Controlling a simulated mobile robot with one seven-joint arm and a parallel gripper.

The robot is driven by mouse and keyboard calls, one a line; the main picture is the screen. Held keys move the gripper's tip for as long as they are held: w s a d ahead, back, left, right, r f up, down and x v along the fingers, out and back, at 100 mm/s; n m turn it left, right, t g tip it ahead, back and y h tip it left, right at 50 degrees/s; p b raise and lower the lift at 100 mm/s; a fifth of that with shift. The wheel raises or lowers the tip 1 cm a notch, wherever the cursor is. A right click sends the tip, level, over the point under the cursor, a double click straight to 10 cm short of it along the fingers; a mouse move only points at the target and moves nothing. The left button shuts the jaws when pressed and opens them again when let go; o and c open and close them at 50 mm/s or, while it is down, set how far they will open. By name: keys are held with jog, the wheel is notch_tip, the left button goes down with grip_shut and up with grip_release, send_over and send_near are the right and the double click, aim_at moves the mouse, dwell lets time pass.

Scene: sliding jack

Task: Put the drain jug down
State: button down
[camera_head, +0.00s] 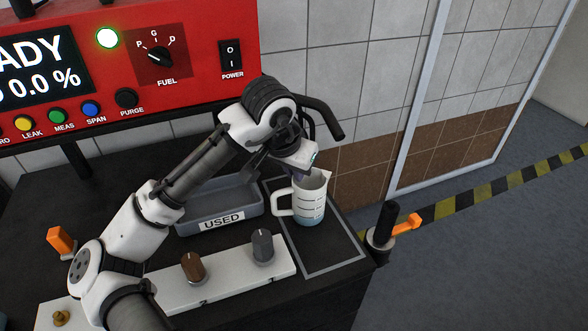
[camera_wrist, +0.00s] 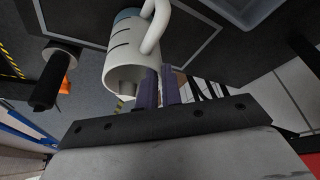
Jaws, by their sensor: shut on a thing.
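The drain jug (camera_head: 312,206) is white with black marks and a pale blue lower part. It stands upright within a grey outlined rectangle (camera_head: 345,262) at the bench's right end. I cannot tell whether its base touches the bench. Its handle points left. My gripper (camera_head: 303,174) is above the jug, shut on it near the rim. In the wrist view the jug (camera_wrist: 122,62) shows beside the purple fingers of my gripper (camera_wrist: 160,86), which meet it on the handle side. The exact contact is partly hidden.
A grey tray labelled USED (camera_head: 192,224) lies left of the jug. A white strip with knobs (camera_head: 222,275) is in front. A black post with an orange lever (camera_head: 383,232) stands at the right edge. The red machine (camera_head: 200,70) is behind.

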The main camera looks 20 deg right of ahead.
jog(key=shift+f, duration=0.1)
jog(key=c, duration=1.6)
grip_release()
jog(key=v, duration=1.2)
